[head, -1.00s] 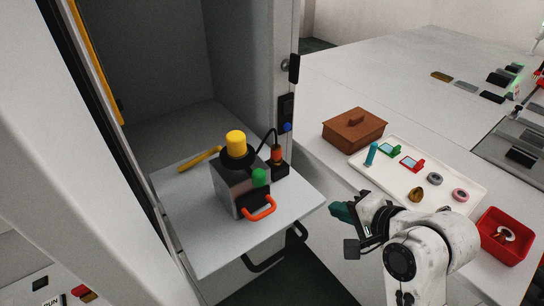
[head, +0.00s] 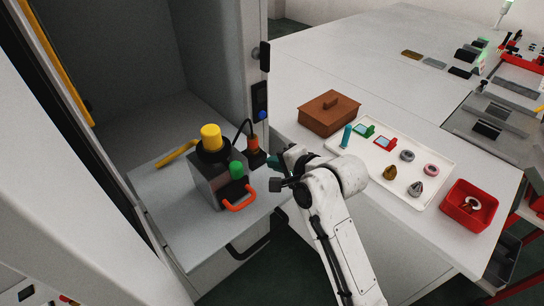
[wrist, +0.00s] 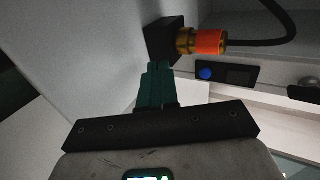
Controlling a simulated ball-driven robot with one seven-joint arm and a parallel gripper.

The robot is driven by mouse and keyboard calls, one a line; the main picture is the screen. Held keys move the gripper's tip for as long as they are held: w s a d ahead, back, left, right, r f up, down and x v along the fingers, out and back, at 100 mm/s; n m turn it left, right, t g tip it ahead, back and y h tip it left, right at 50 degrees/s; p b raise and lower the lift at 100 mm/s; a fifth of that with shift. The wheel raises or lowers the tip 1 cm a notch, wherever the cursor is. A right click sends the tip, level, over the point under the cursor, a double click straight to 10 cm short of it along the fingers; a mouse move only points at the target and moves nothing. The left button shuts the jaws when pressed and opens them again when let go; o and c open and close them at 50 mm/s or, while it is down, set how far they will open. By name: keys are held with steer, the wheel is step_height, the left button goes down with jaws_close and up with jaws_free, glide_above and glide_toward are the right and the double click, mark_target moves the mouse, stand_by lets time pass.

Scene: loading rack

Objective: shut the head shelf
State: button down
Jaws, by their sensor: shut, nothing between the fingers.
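The head shelf (head: 190,248) is a pale grey slide-out shelf, pulled out of the open cabinet. It has a black bar handle (head: 250,246) on its front edge. On it stands a grey machine head (head: 207,186) with a yellow cap, green knob and orange handle. Beside it is a black block with an orange-and-gold connector (head: 252,148) and a cable; the connector also shows in the wrist view (wrist: 208,42). My gripper (head: 275,162), with teal fingers, is shut and empty at the shelf's right side, close to the connector block. I cannot tell whether it touches. The fingers show in the wrist view (wrist: 154,85).
A yellow rod (head: 176,154) lies at the back of the shelf. The cabinet wall (head: 225,60) has a blue button. To the right, a table holds a brown box (head: 330,116), a white tray (head: 437,170) of small parts and a red bin (head: 462,215).

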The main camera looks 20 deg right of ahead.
steer(key=shift+w+a, duration=0.25)
steer(key=shift+w, duration=0.45)
steer(key=shift+w, duration=0.1)
